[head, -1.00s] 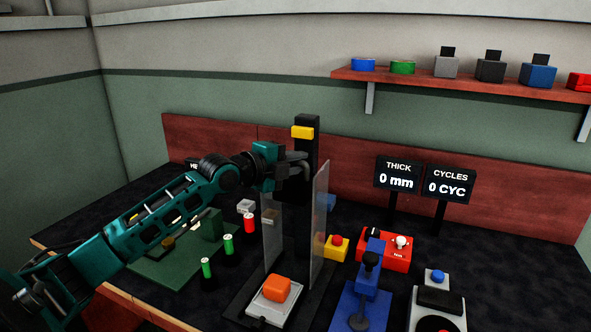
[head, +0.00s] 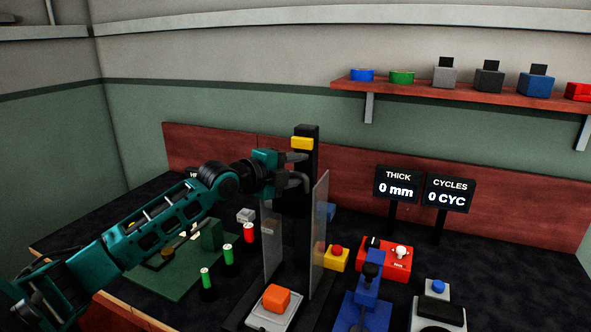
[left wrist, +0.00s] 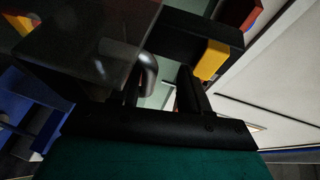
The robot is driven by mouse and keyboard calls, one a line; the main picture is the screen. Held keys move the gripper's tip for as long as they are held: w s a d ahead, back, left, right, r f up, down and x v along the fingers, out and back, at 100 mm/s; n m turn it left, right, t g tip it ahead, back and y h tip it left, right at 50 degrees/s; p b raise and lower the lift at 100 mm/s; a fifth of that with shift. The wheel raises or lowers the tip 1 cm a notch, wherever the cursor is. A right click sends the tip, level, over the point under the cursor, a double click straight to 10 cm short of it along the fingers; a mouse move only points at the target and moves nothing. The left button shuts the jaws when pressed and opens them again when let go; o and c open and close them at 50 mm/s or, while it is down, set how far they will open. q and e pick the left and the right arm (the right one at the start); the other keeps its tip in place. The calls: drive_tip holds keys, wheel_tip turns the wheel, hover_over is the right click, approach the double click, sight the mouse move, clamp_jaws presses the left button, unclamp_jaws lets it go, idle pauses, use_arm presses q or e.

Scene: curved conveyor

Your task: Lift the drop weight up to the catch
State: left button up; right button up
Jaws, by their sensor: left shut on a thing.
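The drop tester has a tall black column (head: 306,150) with a yellow catch block (head: 302,143) near its top. The dark drop weight (head: 291,200) sits against the column below the catch, between two clear side panels. A grey curved handle (head: 304,181) sticks out at its upper part and also shows in the left wrist view (left wrist: 148,72). My left gripper (head: 298,168) is at this handle, just below the catch, and shut on it. The exact finger contact is partly hidden. The yellow block also shows in the left wrist view (left wrist: 212,60). My right gripper is not in view.
An orange block (head: 277,299) lies on the tester's base plate. A clear panel (head: 319,230) stands right of the column. Green and red cylinders (head: 228,254) stand under my left arm. Displays (head: 397,186) read 0 mm and 0 CYC. A blue press (head: 367,290) stands at front right.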

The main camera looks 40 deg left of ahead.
use_arm(q)
drive_tip(key=shift+r, duration=0.25)
drive_tip(key=v, duration=1.2)
drive_tip(key=shift+s+a+f, duration=0.15)
drive_tip(key=shift+s, duration=0.3)
idle(0.4)
